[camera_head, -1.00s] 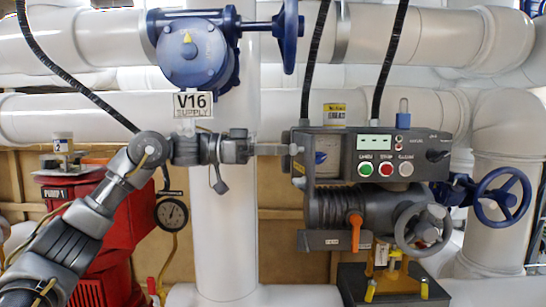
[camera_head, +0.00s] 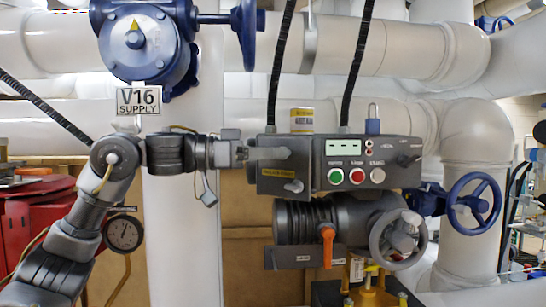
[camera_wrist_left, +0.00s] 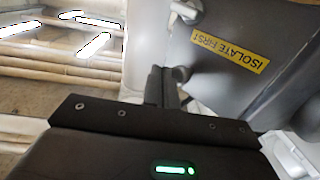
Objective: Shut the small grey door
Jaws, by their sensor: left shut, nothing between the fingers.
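The small grey door (camera_head: 271,185) is on the left part of the grey actuator box in the head view. It lies across the box front and hides the window behind it; I cannot tell if it is fully flush. It bears a yellow label and a small handle (camera_head: 293,186). In the left wrist view, the door (camera_wrist_left: 225,85) shows its "ISOLATE FIRST" label (camera_wrist_left: 230,50). My left gripper (camera_head: 284,153) is shut and empty, its fingertips at the upper part of the door; contact is unclear. My right gripper is out of view.
The control box (camera_head: 365,150) has several buttons and a small display. Below it are a handwheel (camera_head: 398,238) and an orange lever (camera_head: 328,247). A blue handwheel (camera_head: 474,203) stands right. A blue valve (camera_head: 140,45) and its V16 sign (camera_head: 138,101) are above my left arm.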

